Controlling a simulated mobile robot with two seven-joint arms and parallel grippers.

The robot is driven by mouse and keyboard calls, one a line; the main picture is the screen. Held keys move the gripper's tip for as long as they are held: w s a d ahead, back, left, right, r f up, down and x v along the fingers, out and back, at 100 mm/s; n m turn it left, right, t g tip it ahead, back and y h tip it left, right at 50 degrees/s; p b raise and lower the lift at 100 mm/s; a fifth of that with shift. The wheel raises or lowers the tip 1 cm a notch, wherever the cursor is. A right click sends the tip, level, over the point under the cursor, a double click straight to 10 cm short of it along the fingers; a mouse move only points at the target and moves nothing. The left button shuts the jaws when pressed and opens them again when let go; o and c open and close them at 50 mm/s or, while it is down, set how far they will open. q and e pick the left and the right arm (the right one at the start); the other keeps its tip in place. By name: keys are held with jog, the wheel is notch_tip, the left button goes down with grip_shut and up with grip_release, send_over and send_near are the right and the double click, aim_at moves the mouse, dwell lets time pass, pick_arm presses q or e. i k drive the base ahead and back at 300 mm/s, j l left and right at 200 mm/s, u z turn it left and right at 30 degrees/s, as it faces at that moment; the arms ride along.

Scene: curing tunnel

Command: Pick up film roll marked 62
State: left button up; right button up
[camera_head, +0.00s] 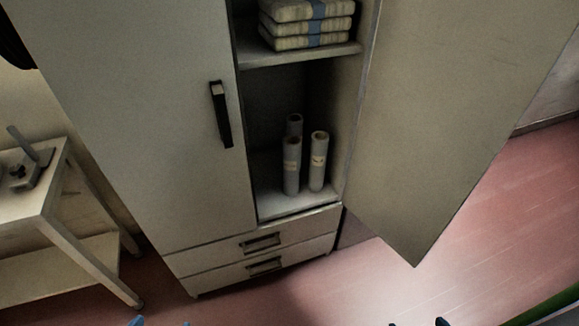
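The two front rolls carry small pale labels; the numbers are too small to read, so I cannot tell which is 62. Only the blue fingertips of my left gripper (161,323) and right gripper (416,323) show at the bottom edge. Each pair is spread apart, with nothing visible between, and both are well away from the rolls.
The cabinet's right door (450,110) stands wide open; its left door (150,120) is shut, with a dark handle (221,114). Folded bundles (305,28) lie on the upper shelf. Drawers (262,255) are below. A pale side table (30,195) stands left. The reddish floor in front is clear.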

aim_at(291, 168)
jog(key=i+j, duration=0.2)
jog(key=j, duration=0.15)
jog(key=i+j, duration=0.4)
jog(key=j, duration=0.25)
